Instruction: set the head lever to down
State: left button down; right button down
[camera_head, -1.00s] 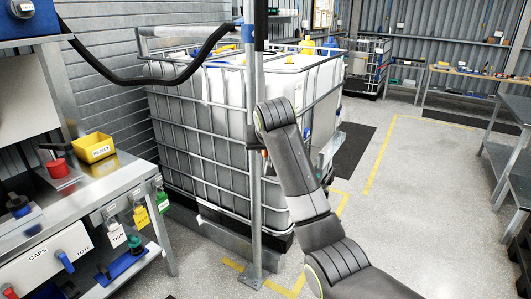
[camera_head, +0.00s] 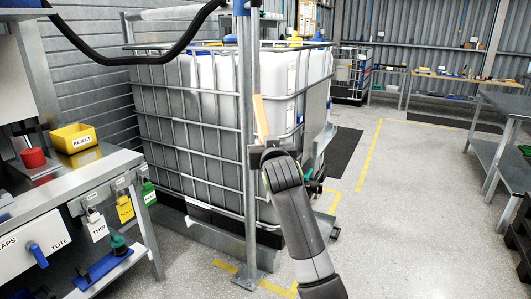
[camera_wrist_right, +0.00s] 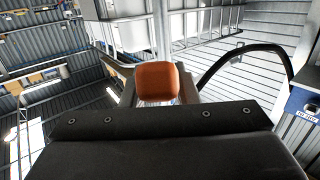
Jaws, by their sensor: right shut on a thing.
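In the head view, the head lever (camera_head: 260,116) shows as a pale orange bar beside the upright metal post (camera_head: 247,190). It stands nearly upright, its top leaning slightly left. My right gripper (camera_head: 264,146) is at its lower end, in front of the big caged tank. In the right wrist view, an orange block-like grip (camera_wrist_right: 155,80), which looks like the lever's end, sits between the two fingers of my right gripper (camera_wrist_right: 155,92), and they are shut on it. The lever's pivot is hidden. My left gripper is not in view.
A caged white tank (camera_head: 190,110) stands close behind the post. A black hose (camera_head: 130,55) hangs at upper left. The floor at right (camera_head: 400,200) is clear.

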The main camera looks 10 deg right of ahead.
jog(key=shift+w+f+t+b, duration=0.35)
jog(key=shift+f+b, duration=0.3)
jog(key=shift+b, duration=0.1)
jog(key=shift+w+f+t+b, duration=0.3)
jog(key=shift+f+t+b, duration=0.05)
jog(key=shift+f+b, duration=0.35)
jog(key=shift+r, duration=0.1)
jog(key=c, duration=1.1)
grip_release()
jog(key=shift+w, duration=0.15)
